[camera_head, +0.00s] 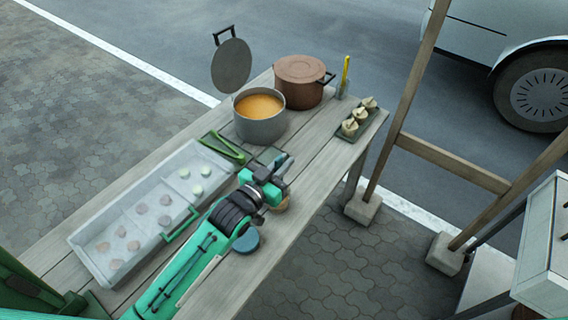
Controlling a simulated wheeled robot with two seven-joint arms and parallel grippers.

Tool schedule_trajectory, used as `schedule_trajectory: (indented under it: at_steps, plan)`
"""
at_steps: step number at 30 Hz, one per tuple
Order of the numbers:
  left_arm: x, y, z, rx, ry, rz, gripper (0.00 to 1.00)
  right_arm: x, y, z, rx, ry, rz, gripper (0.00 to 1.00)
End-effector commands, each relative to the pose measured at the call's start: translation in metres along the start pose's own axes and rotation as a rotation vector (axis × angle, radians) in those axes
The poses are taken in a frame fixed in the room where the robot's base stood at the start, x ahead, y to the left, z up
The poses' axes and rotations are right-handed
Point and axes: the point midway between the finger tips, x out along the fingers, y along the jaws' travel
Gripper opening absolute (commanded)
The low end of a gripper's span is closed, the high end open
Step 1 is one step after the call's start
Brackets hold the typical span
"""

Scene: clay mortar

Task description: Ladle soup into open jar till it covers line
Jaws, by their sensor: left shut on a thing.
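A grey pot (261,128) stands on the wooden table, with orange soup (259,106) in it. My left gripper (272,172) is over the table, in front of the pot and apart from it. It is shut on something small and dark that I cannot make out. A tan round thing (282,204) is partly hidden beside the gripper, and a blue round thing (247,242) is partly hidden by my arm. I cannot tell whether either is the jar. I see no clear ladle and no fill line. My right gripper is not in view.
A grey lid (231,66) stands behind the pot. A brown lidded pot (300,78) is right of it, near a yellow-handled thing (346,72) and a green tray (361,120) of pale pieces. A compartment tray (88,248) and green tongs (222,146) are at left.

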Motion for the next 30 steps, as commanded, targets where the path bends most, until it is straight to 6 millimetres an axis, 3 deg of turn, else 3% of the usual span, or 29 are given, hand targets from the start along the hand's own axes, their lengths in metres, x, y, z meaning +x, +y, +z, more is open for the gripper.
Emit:
schedule_trajectory:
  at_steps: [8,23,30]
  plan:
    - [0.0,0.0,-0.004,0.0,0.0,0.0,0.0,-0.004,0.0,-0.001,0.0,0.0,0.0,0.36]
    - [0.0,0.0,-0.051,0.0,0.0,0.0,0.0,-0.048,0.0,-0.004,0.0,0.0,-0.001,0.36]
    - [0.0,0.0,-0.051,0.0,0.0,0.0,0.0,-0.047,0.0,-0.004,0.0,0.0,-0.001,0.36]
